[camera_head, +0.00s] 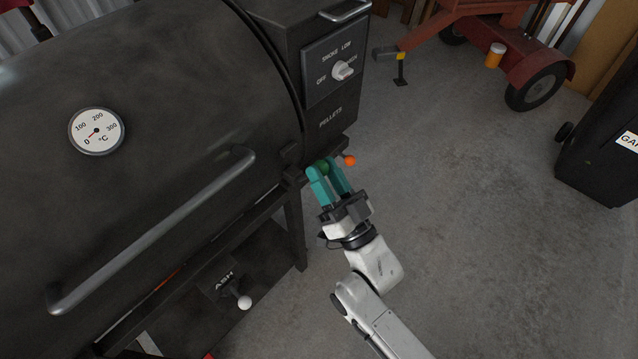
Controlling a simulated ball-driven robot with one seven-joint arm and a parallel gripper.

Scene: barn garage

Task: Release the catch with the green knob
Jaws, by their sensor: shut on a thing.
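The green knob (323,167) shows between the teal fingertips of my gripper (327,173). It sits at the lower right corner of the black pellet grill (200,110), just below the hopper box marked PELLETS (331,118). My gripper is shut on the green knob, and the fingers hide much of it. The catch behind the knob is mostly hidden, so I cannot tell its position. An orange knob (349,160) on a short stem is just right of my fingers.
The grill's long lid handle (150,232) is to the left. A white selector knob (343,70) is on the hopper. A white-tipped ASH lever (243,301) is below. A red trailer (500,40) and black bin (605,140) stand right. Concrete floor between is clear.

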